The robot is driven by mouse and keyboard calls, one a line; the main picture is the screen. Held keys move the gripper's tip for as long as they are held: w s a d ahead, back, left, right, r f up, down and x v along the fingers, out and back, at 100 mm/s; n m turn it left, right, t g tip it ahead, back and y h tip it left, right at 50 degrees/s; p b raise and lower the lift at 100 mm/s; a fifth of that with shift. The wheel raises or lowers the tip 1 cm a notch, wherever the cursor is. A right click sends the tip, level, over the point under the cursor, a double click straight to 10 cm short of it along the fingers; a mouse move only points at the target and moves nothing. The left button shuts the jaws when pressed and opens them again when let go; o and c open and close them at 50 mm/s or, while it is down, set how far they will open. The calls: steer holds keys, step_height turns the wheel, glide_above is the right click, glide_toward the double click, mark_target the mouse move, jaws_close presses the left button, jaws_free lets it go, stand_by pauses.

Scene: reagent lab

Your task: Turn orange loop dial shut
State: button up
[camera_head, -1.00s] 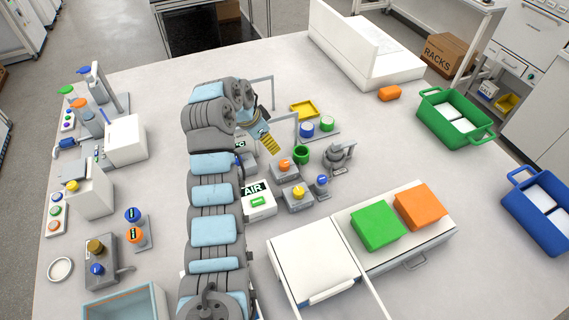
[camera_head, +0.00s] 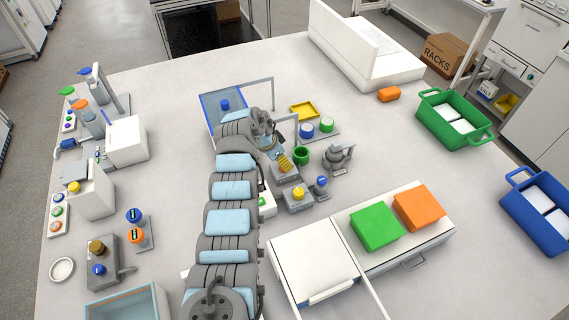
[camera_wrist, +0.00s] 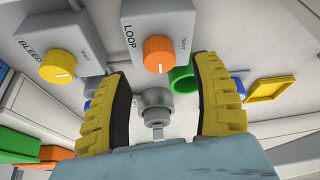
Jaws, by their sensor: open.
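The orange LOOP dial (camera_wrist: 159,55) sits on a grey box labelled LOOP (camera_wrist: 149,22) in the wrist view, with a light mark line on its face. My gripper (camera_wrist: 160,95) is open, its two yellow ridged fingers apart and empty. In the wrist picture the dial shows between and beyond the fingers, touching neither. In the head view my gripper (camera_head: 285,163) hangs over the LOOP box (camera_head: 287,176) and hides the orange dial there.
A yellow BLEED dial (camera_wrist: 58,66) stands on a neighbouring box. A green cup (camera_wrist: 182,80) and a grey valve-like fitting (camera_wrist: 155,103) are close by. A blue knob (camera_head: 321,181) and a yellow tray (camera_head: 303,111) are also near. Open tabletop lies further right.

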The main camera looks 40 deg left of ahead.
steer(key=shift+b+x, duration=0.6)
steer(key=shift+x, duration=1.1)
steer(key=shift+f, duration=0.2)
steer(key=shift+w, duration=0.1)
jaws_close()
